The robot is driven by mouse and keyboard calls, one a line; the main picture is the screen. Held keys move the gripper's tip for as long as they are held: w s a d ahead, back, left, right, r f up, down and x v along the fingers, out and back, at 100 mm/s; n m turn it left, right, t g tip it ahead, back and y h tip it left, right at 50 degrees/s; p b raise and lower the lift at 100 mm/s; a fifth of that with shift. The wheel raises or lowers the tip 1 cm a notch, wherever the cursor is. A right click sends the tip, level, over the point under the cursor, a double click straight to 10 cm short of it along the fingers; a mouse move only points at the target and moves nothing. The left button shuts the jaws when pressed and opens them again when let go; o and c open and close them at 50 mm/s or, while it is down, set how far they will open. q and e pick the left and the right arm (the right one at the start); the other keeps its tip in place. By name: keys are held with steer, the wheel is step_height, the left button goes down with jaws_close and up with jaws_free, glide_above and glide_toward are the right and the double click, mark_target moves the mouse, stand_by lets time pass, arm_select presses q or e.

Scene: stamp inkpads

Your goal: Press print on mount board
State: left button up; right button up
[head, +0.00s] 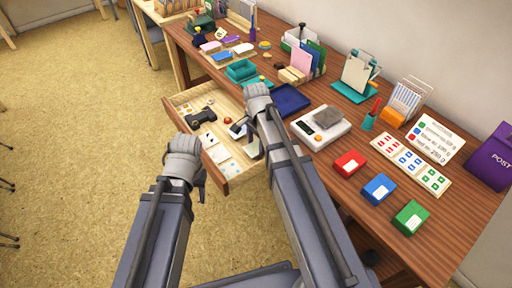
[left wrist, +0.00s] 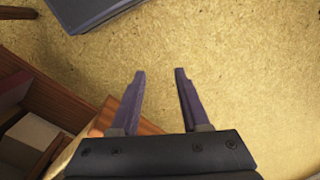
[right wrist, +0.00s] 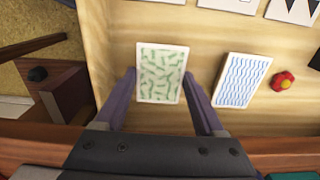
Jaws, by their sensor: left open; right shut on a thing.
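My right gripper (right wrist: 161,78) is shut on a small white card with a green leaf-like pattern (right wrist: 162,72), over the pale wooden drawer floor in the right wrist view. In the head view my right gripper (head: 258,110) is above the drawer, by the desk's front edge, and hides the card. My left gripper (left wrist: 157,75) is open and empty above the floor; in the head view it (head: 192,165) is in front of the drawer. A card with blue wavy lines (right wrist: 242,80) lies right of the held card. I cannot tell which object is the mount board.
The open drawer (head: 229,181) juts out from the desk. A dark blue tray (head: 290,99), a white scale (head: 306,136) with a grey block, and red (head: 350,162), blue (head: 379,188) and green (head: 410,217) inkpads stand on the desk. A red flower-like piece (right wrist: 283,81) lies in the drawer.

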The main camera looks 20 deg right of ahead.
mark_target(256, 147)
step_height(256, 147, up, 7)
steer(key=p, duration=0.7)
steer(key=shift+r, duration=0.2)
steer(key=shift+c, duration=0.3)
arm_select(q)
step_height(256, 147, up, 7)
arm_select(e)
steer(key=shift+f, duration=0.2)
